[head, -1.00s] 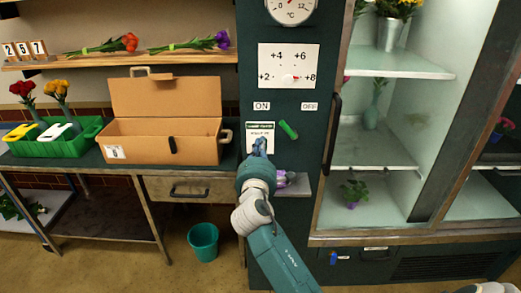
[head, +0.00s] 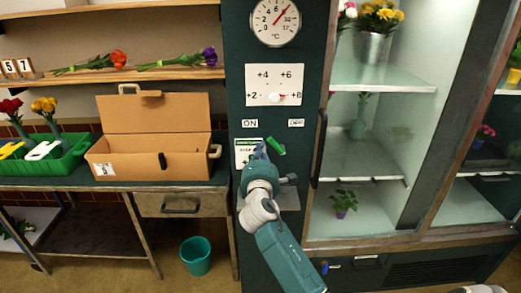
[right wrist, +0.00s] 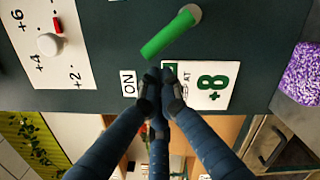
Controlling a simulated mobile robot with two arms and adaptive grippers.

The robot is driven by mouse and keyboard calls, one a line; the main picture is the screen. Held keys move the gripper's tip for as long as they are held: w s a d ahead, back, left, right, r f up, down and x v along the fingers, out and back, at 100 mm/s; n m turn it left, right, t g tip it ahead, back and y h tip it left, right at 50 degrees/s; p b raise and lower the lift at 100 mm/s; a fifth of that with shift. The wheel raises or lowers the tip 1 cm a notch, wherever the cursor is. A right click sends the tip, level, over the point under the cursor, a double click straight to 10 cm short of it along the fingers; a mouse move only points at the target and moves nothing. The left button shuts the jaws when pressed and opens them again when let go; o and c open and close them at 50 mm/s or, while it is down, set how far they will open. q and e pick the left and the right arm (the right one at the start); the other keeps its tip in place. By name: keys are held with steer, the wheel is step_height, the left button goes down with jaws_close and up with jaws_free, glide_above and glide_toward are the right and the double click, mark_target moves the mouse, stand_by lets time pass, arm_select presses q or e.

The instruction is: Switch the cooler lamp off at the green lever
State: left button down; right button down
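The green lever (head: 275,146) is on the dark cooler panel (head: 236,100), below the ON label (head: 250,123) and the OFF label (head: 296,123). It tilts, its free end up and left toward ON. In the right wrist view the lever (right wrist: 168,35) shows whole, with a round pale pivot at one end. My right gripper (head: 262,150) is in front of the panel, just left of the lever's free end. In the right wrist view its fingertips (right wrist: 161,88) are together and empty, with a small gap to the lever. My left gripper is not in view.
A white instruction card (right wrist: 205,85) is behind my right fingers. A dial plate (head: 274,85) and thermometer (head: 275,20) are above. The glass-front cooler (head: 365,150) is right, a cardboard box (head: 150,158) left.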

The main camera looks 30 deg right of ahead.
steer(key=shift+s+d+r+m, duration=0.15)
steer(key=shift+d+r+m, duration=0.1)
steer(key=shift+r+m, duration=0.5)
steer(key=s+d+r+m+p, duration=0.2)
steer(key=s+d+m+p, duration=0.2)
steer(key=m, duration=1)
steer(key=shift+s+d+r+m+y+p, duration=0.3)
steer(key=shift+s+d+m+p, duration=0.1)
steer(key=shift+d, duration=1.4)
